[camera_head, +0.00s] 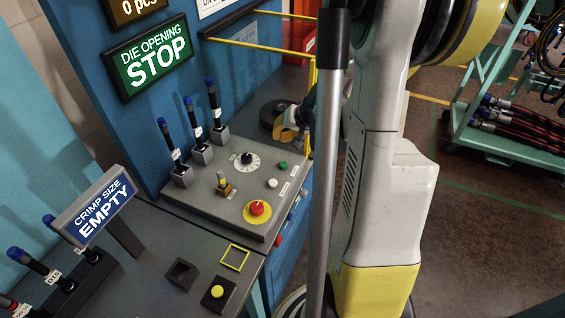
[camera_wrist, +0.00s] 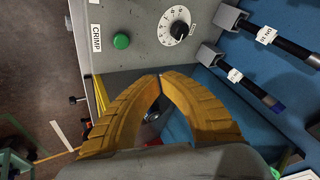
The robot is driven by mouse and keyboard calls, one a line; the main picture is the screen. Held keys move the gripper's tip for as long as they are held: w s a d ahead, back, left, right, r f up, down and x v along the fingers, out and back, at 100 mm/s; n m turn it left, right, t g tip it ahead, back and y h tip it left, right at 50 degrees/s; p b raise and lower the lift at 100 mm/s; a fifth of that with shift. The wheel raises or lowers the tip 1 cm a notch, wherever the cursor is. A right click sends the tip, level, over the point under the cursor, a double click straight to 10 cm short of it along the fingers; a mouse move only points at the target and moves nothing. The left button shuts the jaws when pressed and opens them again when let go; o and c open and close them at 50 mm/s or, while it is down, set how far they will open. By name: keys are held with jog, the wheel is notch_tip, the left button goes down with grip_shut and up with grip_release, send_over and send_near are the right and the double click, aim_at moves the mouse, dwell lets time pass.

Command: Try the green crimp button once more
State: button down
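The green crimp button (camera_head: 283,166) is on the sloped grey control panel (camera_head: 200,197), near its far right corner. It also shows in the wrist view (camera_wrist: 121,41), beside a white label reading CRIMP (camera_wrist: 97,38). My gripper (camera_wrist: 160,76) has yellow curved fingers whose tips come together, with nothing seen between them. In the wrist view the tips lie below and right of the green button, apart from it. In the head view my gripper (camera_head: 285,130) is beyond the panel's far edge, partly hidden by my arm.
A dial (camera_head: 247,160), a white button (camera_head: 272,183), a red mushroom button (camera_head: 257,208) and a selector (camera_head: 223,185) share the panel. Blue-capped pins (camera_head: 215,106) stand behind it. Signs read DIE OPENING STOP (camera_head: 152,58) and CRIMP SIZE EMPTY (camera_head: 93,207). Yellow rails (camera_head: 262,45) are nearby.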

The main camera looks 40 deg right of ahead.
aim_at(281, 163)
jog(key=shift+f, duration=0.15)
notch_tip(281, 163, down, 8)
jog(key=b, duration=0.7)
jog(key=shift+f, duration=0.25)
dwell(0.9)
jog(key=shift+f+b, duration=0.45)
jog(key=shift+b, duration=0.05)
jog(key=shift+f+b, duration=0.45)
dwell(0.4)
jog(key=shift+r, duration=0.1)
jog(key=shift+r+p, duration=0.65)
jog(key=shift+r, duration=0.2)
jog(key=shift+r, duration=0.1)
